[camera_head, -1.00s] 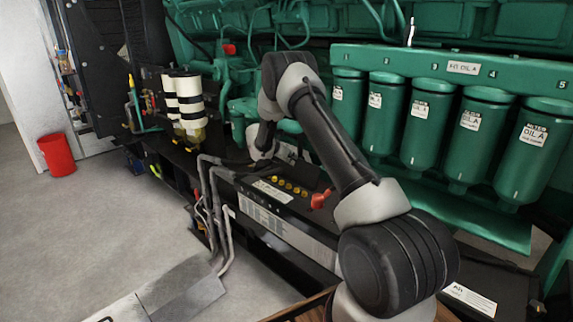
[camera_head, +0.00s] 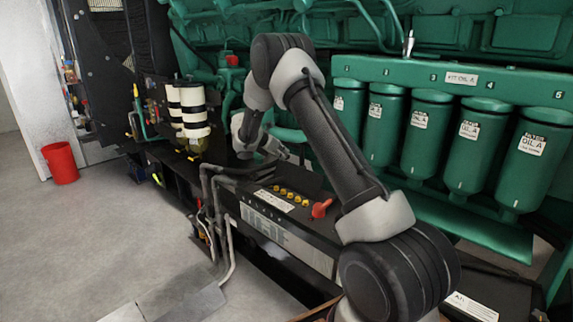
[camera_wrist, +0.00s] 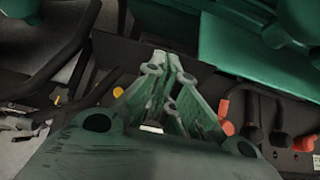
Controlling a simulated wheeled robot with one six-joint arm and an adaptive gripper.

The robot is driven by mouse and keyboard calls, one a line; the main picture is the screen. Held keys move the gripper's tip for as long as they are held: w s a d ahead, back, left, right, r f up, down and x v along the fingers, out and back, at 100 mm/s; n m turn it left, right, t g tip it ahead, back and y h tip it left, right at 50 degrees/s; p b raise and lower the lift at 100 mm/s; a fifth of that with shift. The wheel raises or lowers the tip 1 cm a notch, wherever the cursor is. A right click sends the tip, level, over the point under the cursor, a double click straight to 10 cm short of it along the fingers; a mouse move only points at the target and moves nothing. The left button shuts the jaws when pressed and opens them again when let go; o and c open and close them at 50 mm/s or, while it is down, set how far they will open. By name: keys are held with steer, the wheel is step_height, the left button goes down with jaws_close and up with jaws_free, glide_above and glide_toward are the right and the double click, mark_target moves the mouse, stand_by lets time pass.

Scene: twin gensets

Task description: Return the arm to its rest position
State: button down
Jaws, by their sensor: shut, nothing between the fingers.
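My arm (camera_head: 325,130) reaches out over the black genset panel in the head view, its forearm bent down toward the panel's far end. My gripper (camera_wrist: 172,62) is shut and empty in the wrist view, its fingertips together above the dark panel. In the head view the gripper is small and partly hidden by my arm, near the panel's far end. A red handle (camera_head: 321,208) sits on the panel close to my arm, and red and black levers show in the wrist view right of my gripper.
Green oil filters (camera_head: 431,120) stand in a row at the right. Two black-and-white banded cylinders (camera_head: 191,112) stand at the left of the genset. Grey pipes (camera_head: 212,200) run down the panel's front edge. A red bucket (camera_head: 61,163) stands on the open floor at left.

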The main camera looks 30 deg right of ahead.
steer(key=s+m+g+y, duration=0.2)
steer(key=s+m+g, duration=0.2)
steer(key=s+m, duration=0.85)
steer(key=s+a+r+m+t+y, duration=0.1)
steer(key=s+r, duration=0.5)
steer(key=s, duration=0.7)
steer(key=s+a+r+m+t+y, duration=0.2)
steer(key=s+a+r+m+y, duration=0.2)
steer(key=s, duration=0.9)
steer(key=s+a+r+m+t+y, duration=0.2)
steer(key=s+a+r+m, duration=0.2)
steer(key=s+r, duration=0.6)
steer(key=shift+s+a, duration=0.35)
steer(key=shift+s, duration=1.3)
